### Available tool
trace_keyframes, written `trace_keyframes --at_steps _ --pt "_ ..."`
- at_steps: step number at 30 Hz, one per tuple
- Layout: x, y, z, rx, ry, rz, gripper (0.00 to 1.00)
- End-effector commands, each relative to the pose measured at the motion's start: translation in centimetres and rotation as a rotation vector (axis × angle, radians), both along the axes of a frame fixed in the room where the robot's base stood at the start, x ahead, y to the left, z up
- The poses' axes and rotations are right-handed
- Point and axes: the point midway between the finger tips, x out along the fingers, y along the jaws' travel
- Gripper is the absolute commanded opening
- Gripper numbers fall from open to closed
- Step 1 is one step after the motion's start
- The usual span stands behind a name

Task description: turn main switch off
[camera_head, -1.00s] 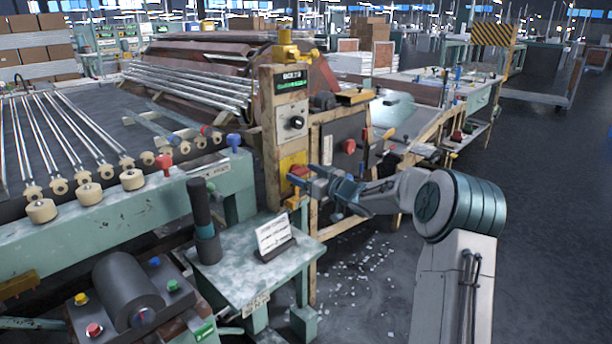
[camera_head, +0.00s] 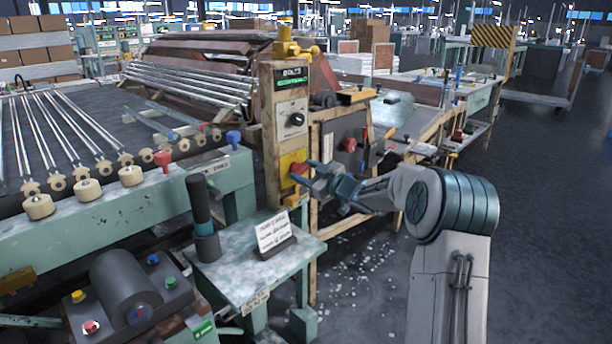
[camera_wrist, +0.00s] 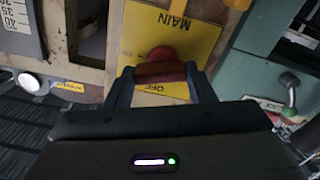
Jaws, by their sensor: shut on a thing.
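The main switch is a red handle (camera_wrist: 161,72) on a yellow plate (camera_wrist: 198,38). "MAIN" and "OFF" are printed on the plate in the wrist view. In the head view, the red handle (camera_head: 298,168) and yellow plate (camera_head: 288,160) are low on the wooden control post. My gripper (camera_wrist: 162,82) is shut on the red handle, with one finger on each side of it. In the head view, my gripper (camera_head: 310,174) reaches the switch from the right and hides part of it.
A black knob (camera_head: 296,119) and a green-lit display (camera_head: 292,82) are above the switch on the post. A small table (camera_head: 230,270) with a sign (camera_head: 273,232) stands in front. Open floor with scattered white fragments (camera_head: 365,265) lies below my arm.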

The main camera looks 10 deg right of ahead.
Motion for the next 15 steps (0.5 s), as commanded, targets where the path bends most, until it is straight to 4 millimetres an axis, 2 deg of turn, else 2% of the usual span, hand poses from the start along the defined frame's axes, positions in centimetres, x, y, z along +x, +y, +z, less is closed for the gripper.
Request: trace_keyframes --at_steps 15 --pt "-0.07 0.16 -0.27 -0.400 -0.291 0.000 0.26"
